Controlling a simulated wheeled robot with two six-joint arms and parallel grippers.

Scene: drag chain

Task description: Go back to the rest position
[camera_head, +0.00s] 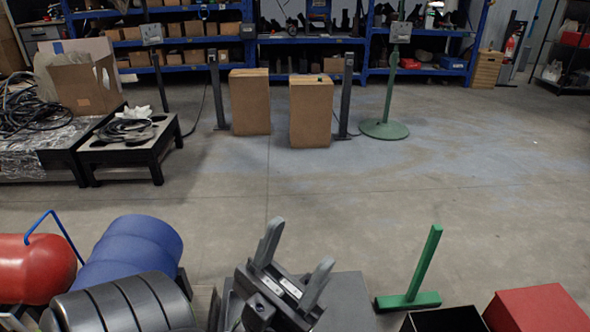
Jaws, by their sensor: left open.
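My left gripper (302,243) is at the bottom middle of the head view. Its two grey fingers point up and stand apart, with nothing between them. It is in front of a dark grey flat surface (350,297). My right gripper does not show.
At the lower left are a red cylinder (35,268), a blue ribbed cylinder (130,250) and a black ribbed rounded thing (125,303). At the lower right are a green bar on a foot (425,265), a black box (442,319) and a red box (538,308).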

